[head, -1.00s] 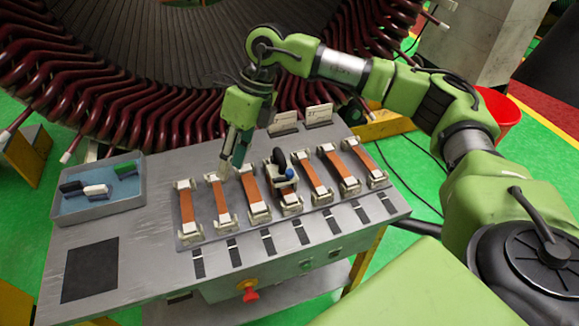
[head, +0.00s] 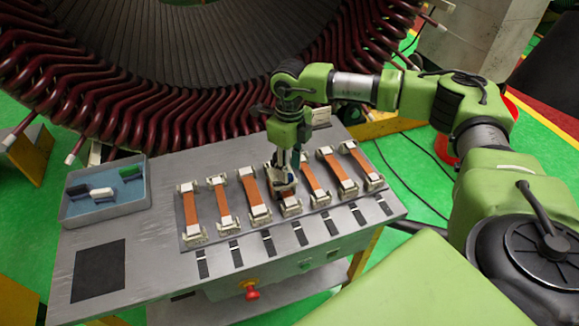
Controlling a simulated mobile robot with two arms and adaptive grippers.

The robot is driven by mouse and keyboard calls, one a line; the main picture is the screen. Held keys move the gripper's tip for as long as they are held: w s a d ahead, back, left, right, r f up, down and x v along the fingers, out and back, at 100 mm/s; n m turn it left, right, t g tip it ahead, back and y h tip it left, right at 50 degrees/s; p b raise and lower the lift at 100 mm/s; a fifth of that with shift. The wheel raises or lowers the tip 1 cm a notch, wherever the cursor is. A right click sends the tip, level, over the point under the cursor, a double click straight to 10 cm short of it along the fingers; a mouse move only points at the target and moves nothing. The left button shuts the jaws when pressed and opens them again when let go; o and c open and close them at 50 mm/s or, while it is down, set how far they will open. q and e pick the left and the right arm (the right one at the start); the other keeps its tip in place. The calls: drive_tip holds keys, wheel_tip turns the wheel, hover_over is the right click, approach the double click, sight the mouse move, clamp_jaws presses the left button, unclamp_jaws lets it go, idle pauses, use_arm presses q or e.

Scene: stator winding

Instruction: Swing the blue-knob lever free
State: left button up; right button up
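The lever clamp (head: 287,189) sits on the fourth copper strip from the left in the row on the grey bench. Its dark lever and blue knob are mostly hidden behind my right gripper (head: 287,173). My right gripper points down directly over this clamp, its fingertips at the lever's height. I cannot tell whether the fingers touch or hold the lever, nor how far apart they are. My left gripper is not in view.
Several copper strips in pale end holders stand close on both sides, such as the strip at the far left (head: 191,209). A blue-lined tray (head: 107,206) with small blocks sits at the bench's left. The big stator (head: 90,90) rises behind.

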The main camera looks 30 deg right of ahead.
drive_tip(key=shift+f, duration=1.15)
clamp_jaws()
